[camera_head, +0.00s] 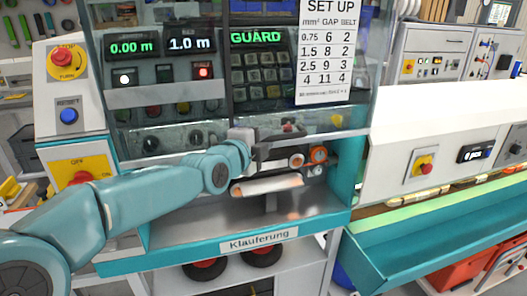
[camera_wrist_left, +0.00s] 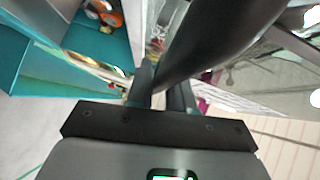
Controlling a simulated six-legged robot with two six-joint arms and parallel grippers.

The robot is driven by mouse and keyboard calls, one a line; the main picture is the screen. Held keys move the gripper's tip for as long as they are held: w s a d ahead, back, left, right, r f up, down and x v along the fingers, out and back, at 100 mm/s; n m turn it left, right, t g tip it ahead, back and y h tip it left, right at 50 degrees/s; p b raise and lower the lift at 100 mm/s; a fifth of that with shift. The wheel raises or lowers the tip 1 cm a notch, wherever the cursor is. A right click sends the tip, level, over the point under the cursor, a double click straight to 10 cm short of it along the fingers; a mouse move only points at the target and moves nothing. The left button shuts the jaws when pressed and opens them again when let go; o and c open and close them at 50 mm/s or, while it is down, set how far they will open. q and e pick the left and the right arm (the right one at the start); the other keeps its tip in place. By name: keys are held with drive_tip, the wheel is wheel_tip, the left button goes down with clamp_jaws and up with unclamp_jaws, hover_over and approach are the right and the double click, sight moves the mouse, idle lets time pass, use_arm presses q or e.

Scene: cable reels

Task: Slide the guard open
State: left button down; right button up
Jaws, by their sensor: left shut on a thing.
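The guard (camera_head: 270,116) is a clear panel across the front of the machine, with displays, buttons and a keypad visible behind it. My left gripper (camera_head: 284,138) is at the lower part of the guard, in front of the rollers. It is shut on a dark handle. In the left wrist view, a thick black curved handle (camera_wrist_left: 215,42) runs up from between the fingers of my left gripper (camera_wrist_left: 163,88). The exact contact is partly hidden in the head view. My right gripper is not in view.
A green display (camera_head: 256,37) reads GUARD, and a set-up sheet (camera_head: 325,50) is beside it. Rollers (camera_head: 268,186) and an orange wheel (camera_head: 318,154) are below the gripper. A teal tray (camera_head: 400,250) is at the right.

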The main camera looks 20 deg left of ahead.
sight(263, 107)
use_arm(q)
wheel_tip(263, 107, up, 8)
drive_tip(key=p, duration=0.5)
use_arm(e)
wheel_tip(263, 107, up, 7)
use_arm(q)
drive_tip(key=c, duration=1.1)
unclamp_jaws()
drive_tip(key=shift+f, duration=0.1)
drive_tip(key=b+v, duration=0.1)
drive_tip(key=v, duration=1.5)
drive_tip(key=shift+s, duration=0.2)
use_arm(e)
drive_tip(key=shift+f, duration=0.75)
use_arm(q)
drive_tip(key=shift+w+a, duration=0.1)
